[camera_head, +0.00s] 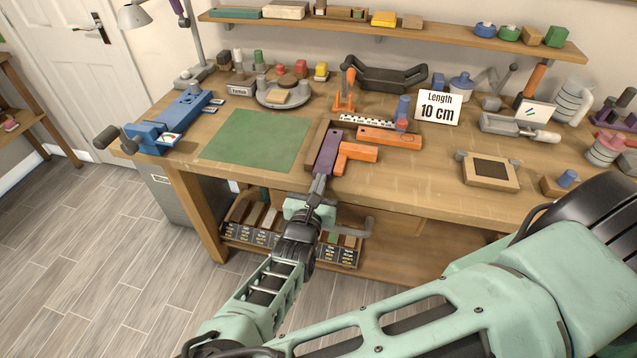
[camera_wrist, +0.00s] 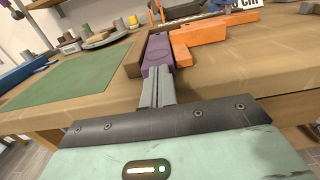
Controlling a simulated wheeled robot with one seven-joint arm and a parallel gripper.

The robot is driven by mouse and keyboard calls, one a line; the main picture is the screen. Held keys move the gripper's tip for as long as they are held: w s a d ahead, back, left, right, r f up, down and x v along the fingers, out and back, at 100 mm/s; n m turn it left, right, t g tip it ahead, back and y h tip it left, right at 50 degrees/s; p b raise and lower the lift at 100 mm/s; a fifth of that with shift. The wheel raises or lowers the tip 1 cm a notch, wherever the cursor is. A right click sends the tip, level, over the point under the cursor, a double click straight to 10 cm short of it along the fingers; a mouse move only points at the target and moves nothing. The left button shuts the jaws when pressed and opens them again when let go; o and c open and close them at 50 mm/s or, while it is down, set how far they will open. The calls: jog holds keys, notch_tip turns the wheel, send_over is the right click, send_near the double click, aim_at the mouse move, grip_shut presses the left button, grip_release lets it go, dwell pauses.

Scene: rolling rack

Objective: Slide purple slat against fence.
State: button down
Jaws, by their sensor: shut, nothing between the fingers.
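The purple slat (camera_head: 326,152) lies on the workbench, with its near end toward me. It also shows in the wrist view (camera_wrist: 158,54). A brown wooden strip (camera_wrist: 136,57) that looks like the fence runs along the slat's left side; I cannot tell whether they touch all along. My gripper (camera_head: 319,181) is shut and empty, with its fingertips at the slat's near end. In the wrist view the fingertips (camera_wrist: 158,73) appear to meet that end; whether they press on it is unclear. An orange piece (camera_head: 352,154) lies right beside the slat.
Another orange block (camera_head: 390,138) and a ruler (camera_head: 366,121) lie behind. A sign (camera_head: 437,107) reads "Length 10 cm". A green mat (camera_head: 256,139) lies flat at left, past the wooden strip. A wooden block with a dark inset (camera_head: 490,171) sits at right.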

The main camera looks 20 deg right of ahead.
aim_at(324, 170)
jog(key=shift+p+x, duration=0.85)
jog(key=shift+x, duration=1.2)
jog(key=shift+d+r, duration=0.1)
jog(key=shift+r, duration=0.05)
